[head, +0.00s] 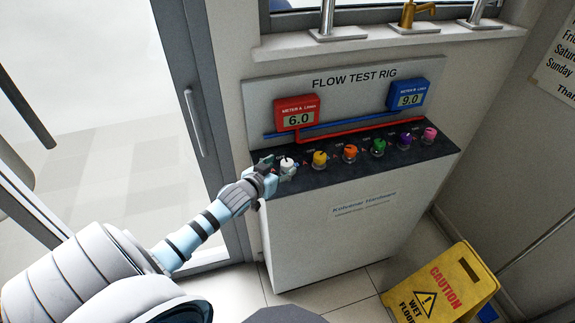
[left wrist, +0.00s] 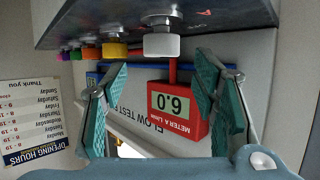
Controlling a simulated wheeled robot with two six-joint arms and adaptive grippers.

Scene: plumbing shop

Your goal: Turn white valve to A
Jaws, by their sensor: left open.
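The white valve (head: 287,167) is the leftmost of a row of coloured valves on the dark top of the flow test rig (head: 325,240). My left gripper (head: 270,172) is at the rig's left end, right beside the white valve. In the left wrist view, which is turned upside down, the white valve (left wrist: 161,45) shows between and beyond the two spread fingers of my left gripper (left wrist: 161,72). The fingers are open and hold nothing; I cannot tell whether one touches the valve. My right gripper is not in view.
Yellow (head: 320,159), orange (head: 350,153), green (head: 378,147) and further valves stand to the right. Red meter A (head: 297,113) reads 6.0; blue meter B (head: 408,96) reads 9.0. A yellow caution sign (head: 440,285) stands on the floor at right. A glass door (head: 110,120) is at left.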

